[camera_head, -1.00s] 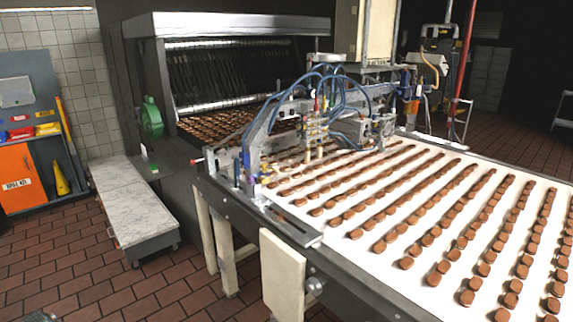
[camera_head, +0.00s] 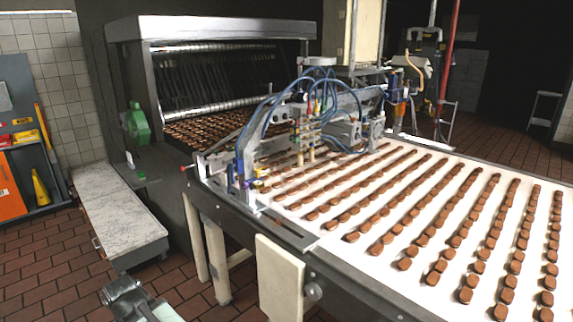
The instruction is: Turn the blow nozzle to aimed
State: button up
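A metal depositing head (camera_head: 325,125) with blue hoses and several small brass-coloured nozzles spans the white conveyor belt. I cannot tell which small part on or near it is the blow nozzle, or which way that nozzle points. A grey mechanical part at the lower left edge appears to be the end of my arm, with my gripper (camera_head: 124,288). It is low over the brick floor, in front of the conveyor and well apart from the depositing head. Its fingers are too small and cut off to tell open from shut. Nothing is visibly held.
The conveyor belt (camera_head: 352,252) carries rows of brown sandwich biscuits. A cream panel (camera_head: 283,281) and legs stand under its near edge. A marble-topped low bench (camera_head: 112,208) stands at the left. Brick floor lies open between bench and conveyor.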

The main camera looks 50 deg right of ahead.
aim_at(258, 174)
jog(key=z, duration=0.3)
jog(key=i, duration=1)
jog(key=u, duration=0.1)
